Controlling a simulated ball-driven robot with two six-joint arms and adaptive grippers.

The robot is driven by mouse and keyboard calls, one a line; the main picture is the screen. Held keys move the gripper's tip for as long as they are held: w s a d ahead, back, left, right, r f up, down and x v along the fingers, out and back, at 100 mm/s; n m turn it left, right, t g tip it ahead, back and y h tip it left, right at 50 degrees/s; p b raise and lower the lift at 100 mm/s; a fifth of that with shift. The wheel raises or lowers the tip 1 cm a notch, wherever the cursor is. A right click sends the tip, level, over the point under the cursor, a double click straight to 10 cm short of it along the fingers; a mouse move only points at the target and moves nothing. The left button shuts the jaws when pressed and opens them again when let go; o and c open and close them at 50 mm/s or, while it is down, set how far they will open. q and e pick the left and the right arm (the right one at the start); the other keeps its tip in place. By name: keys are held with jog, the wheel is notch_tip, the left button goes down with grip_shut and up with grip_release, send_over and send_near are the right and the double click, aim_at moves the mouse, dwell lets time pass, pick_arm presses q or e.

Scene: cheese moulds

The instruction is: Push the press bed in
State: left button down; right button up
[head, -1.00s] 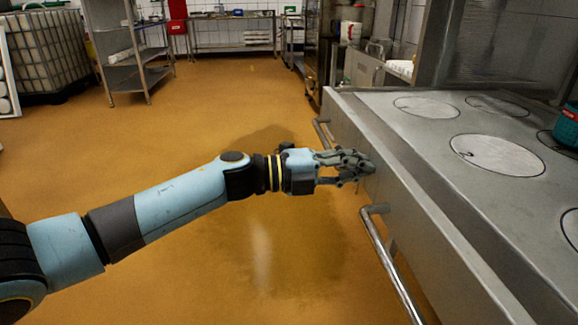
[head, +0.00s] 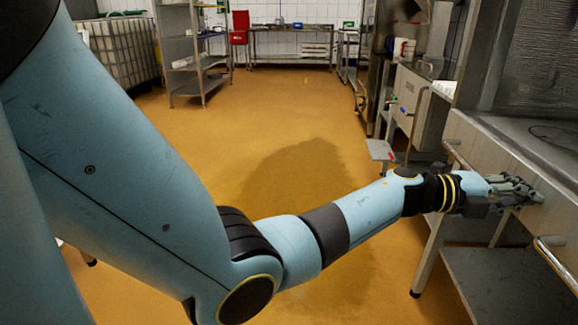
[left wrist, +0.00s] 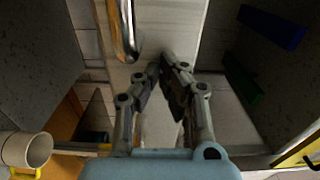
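The press bed is a grey steel slab at the right of the head view, with a pale front face (head: 482,148). Its front handles are a near bar (head: 556,266) and a far bar (head: 456,156). My left gripper (head: 536,194) is at the front face between the handles, and its fingertips appear to touch the face. In the left wrist view the fingers (left wrist: 160,64) converge with tips together, holding nothing, against the pale face (left wrist: 180,28) beside a handle (left wrist: 124,25). Most of the bed's top is outside the head view. My right gripper is not in view.
Below the bed are table legs (head: 428,252) and a lower steel shelf (head: 500,285). A steel cabinet (head: 412,100) stands behind. A shelf rack (head: 190,62) and a red box (head: 240,22) are at the back. The orange floor between is clear.

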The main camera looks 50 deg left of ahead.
pick_arm(q)
jog(key=b+x, duration=0.1)
jog(key=x, duration=0.5)
jog(key=shift+f, duration=0.1)
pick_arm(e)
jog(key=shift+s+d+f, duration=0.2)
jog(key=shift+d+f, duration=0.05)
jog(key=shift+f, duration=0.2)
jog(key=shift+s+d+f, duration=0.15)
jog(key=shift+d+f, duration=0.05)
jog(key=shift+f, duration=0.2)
pick_arm(q)
jog(key=shift+w+r, duration=0.1)
jog(key=shift+r, duration=0.15)
